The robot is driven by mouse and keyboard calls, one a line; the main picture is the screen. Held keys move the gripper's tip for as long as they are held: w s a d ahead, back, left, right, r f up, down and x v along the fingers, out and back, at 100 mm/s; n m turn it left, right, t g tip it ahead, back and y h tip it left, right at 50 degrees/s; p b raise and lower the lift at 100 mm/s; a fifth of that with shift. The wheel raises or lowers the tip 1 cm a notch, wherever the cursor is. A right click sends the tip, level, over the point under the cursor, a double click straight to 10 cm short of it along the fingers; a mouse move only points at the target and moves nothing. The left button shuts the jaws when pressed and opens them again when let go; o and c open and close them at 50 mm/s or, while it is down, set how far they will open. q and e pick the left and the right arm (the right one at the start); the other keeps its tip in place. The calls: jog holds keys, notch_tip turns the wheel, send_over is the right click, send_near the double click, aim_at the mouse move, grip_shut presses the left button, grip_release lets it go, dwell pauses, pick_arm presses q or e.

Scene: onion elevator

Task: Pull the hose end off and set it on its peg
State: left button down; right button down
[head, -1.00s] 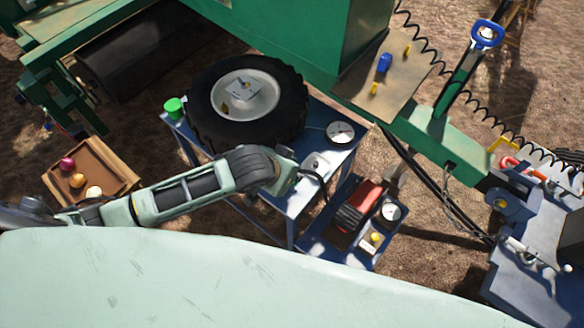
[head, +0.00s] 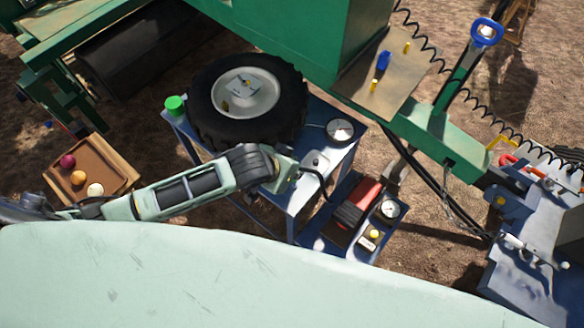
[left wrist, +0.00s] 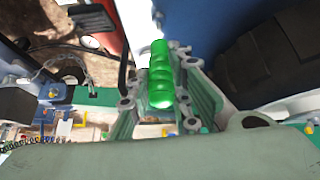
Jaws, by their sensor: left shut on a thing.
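My left gripper (left wrist: 160,95) is shut on a bright green ribbed piece (left wrist: 160,72), which lies between its two fingers in the left wrist view. I cannot tell whether this piece, which may be the hose end, is still attached to anything. In the head view my left arm reaches over the blue table beside the tyre (head: 206,104); its fingertips are hard to make out there. A black hose (head: 325,190) curves down from near the gripper. Short blue and yellow pegs, one of them blue (head: 384,61), stand on a tan board (head: 350,84). I cannot tell which peg is the hose's. My right gripper is not in view.
A round gauge (head: 340,130) lies on the blue table (head: 345,153). A red and black compressor (head: 360,200) with another gauge (head: 389,209) stands on a low blue stand. A green jar (head: 175,105) stands at the table's left corner. A wooden crate (head: 122,170) holds onions.

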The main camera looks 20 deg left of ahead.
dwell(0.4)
pick_arm(q)
jog(key=shift+f+p, duration=0.15)
jog(key=shift+p, duration=0.2)
dwell(0.4)
jog(key=shift+p, duration=0.45)
jog(key=shift+f+b, duration=0.75)
jog(key=shift+f, duration=0.65)
jog(key=shift+p, duration=0.3)
dwell(0.4)
jog(key=shift+p, duration=0.6)
